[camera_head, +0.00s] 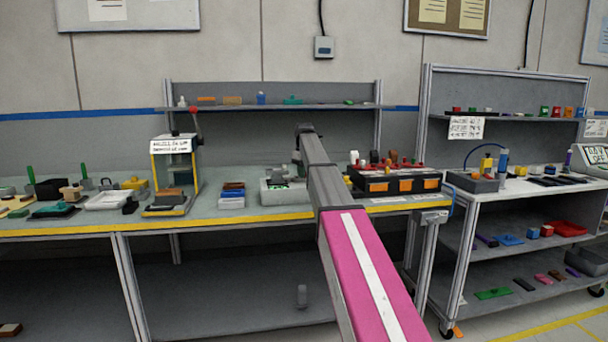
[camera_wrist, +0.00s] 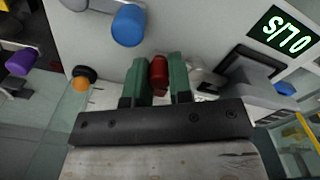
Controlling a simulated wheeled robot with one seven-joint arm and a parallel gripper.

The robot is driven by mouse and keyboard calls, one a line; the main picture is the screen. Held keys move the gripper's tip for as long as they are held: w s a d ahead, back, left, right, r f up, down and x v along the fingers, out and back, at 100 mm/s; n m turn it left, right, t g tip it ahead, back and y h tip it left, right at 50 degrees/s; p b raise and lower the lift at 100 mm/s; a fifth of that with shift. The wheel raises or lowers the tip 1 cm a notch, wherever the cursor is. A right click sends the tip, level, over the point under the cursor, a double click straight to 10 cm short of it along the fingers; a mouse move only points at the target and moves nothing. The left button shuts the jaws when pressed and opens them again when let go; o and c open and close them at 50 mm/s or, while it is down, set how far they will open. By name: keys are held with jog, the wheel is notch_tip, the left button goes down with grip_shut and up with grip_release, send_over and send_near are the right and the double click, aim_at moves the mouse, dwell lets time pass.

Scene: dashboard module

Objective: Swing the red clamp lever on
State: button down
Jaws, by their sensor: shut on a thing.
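The red clamp lever (camera_wrist: 159,72) shows in the wrist view as a short red grip between the two green fingers of my gripper (camera_wrist: 159,68). The fingers are shut on it, one on each side. The rest of the lever and its pivot are hidden or too small to make out. In the head view my arm reaches over the bench to a light grey module (camera_head: 268,196), and the arm hides the lever and much of the module's right side.
In the wrist view a blue knob (camera_wrist: 128,26), an orange knob (camera_wrist: 80,83) and a lit green display (camera_wrist: 282,30) lie around the fingers.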

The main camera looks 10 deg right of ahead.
jog(key=shift+w+n, duration=0.3)
jog(key=shift+n, duration=0.2)
jog(key=c, duration=1.3)
grip_release()
jog(key=shift+r, duration=0.1)
notch_tip(320, 180, up, 11)
